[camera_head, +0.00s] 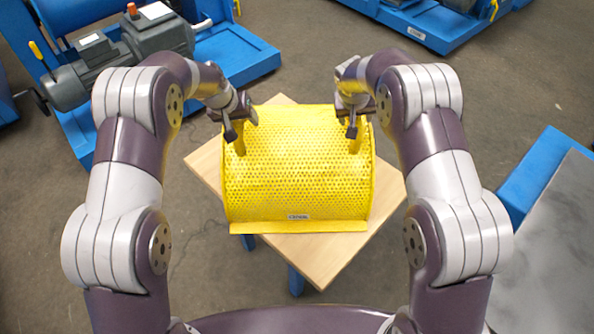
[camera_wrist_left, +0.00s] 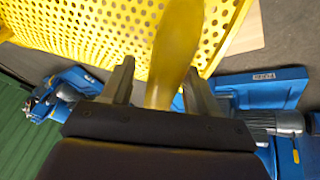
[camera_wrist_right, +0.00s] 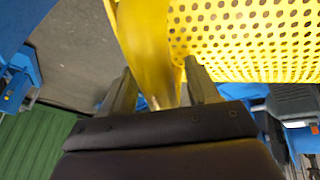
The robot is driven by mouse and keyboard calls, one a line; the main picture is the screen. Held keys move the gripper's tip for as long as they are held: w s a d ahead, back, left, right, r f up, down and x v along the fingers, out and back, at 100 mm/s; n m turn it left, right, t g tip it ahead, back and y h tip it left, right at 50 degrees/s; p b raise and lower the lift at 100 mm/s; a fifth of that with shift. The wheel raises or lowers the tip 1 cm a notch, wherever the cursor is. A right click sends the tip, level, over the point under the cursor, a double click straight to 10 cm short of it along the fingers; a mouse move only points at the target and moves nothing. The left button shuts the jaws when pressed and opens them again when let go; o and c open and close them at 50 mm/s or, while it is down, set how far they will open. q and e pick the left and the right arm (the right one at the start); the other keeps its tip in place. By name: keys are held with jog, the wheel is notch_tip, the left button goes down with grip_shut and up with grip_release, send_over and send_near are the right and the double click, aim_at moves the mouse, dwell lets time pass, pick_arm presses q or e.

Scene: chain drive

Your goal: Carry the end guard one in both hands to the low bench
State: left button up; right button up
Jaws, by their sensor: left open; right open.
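The end guard one (camera_head: 297,170) is a yellow perforated curved cover with a flat front flange and a small label. It rests on a small wooden-topped bench (camera_head: 390,197) with blue legs. My left gripper (camera_head: 234,128) is at its upper left and my right gripper (camera_head: 352,122) at its upper right. In the left wrist view the open fingers (camera_wrist_left: 160,85) stand either side of a yellow handle (camera_wrist_left: 172,50). In the right wrist view the open fingers (camera_wrist_right: 160,88) stand either side of another yellow handle (camera_wrist_right: 148,45). Whether the fingers touch the handles is unclear.
A blue-framed machine with a grey motor (camera_head: 160,35) stands at the back left. Another blue machine base (camera_head: 425,25) is at the back right. A blue-edged grey surface (camera_head: 560,230) is at the right. Grey floor between them is clear.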

jog(key=shift+r, duration=0.1)
pick_arm(q)
jog(key=v, duration=1.2)
pick_arm(e)
jog(key=v, duration=1.2)
